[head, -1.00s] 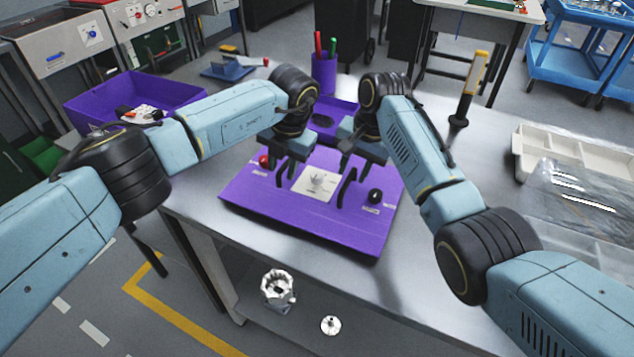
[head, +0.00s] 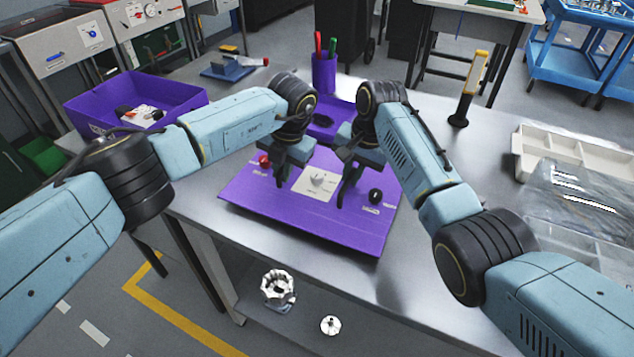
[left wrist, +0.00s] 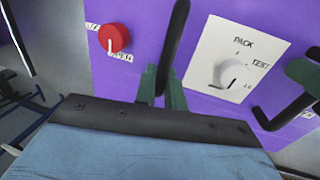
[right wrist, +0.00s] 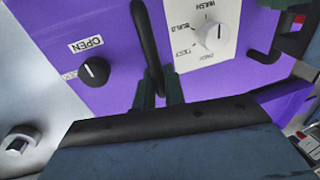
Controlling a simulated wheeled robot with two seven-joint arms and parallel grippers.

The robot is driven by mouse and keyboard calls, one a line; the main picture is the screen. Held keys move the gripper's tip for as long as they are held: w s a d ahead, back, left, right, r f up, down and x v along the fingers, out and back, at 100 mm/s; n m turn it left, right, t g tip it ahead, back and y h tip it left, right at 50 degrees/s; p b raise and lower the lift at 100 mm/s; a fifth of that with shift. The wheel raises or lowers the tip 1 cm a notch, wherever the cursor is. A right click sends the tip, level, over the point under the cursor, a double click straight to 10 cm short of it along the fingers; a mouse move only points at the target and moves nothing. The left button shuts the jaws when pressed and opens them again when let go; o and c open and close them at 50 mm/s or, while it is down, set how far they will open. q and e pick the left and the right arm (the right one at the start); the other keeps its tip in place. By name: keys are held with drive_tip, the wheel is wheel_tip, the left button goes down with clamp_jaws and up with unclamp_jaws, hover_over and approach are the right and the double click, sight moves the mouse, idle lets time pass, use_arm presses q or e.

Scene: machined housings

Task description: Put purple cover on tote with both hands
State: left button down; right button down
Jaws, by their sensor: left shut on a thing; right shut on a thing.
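The purple cover (head: 330,225) is a flat panel lying on the grey table. It carries a red button (left wrist: 113,38), a white dial plate (head: 318,183), a black knob (right wrist: 94,71) and two black upright handles. My left gripper (head: 280,172) is shut on the left handle (left wrist: 174,40). My right gripper (head: 346,188) is shut on the right handle (right wrist: 146,40). The fingers partly hide both handles. The open purple tote (head: 185,97) stands to the left, behind my left arm, with small parts inside.
A purple pen cup (head: 323,72) and a purple tray (head: 341,108) stand behind my grippers. A yellow-and-black upright tool (head: 473,85) and a pale compartment tray (head: 550,140) are on the right. Metal parts (head: 278,287) lie below the table's front edge.

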use_arm(q)
drive_tip(key=shift+r, duration=0.2)
use_arm(e)
drive_tip(key=shift+r, duration=0.2)
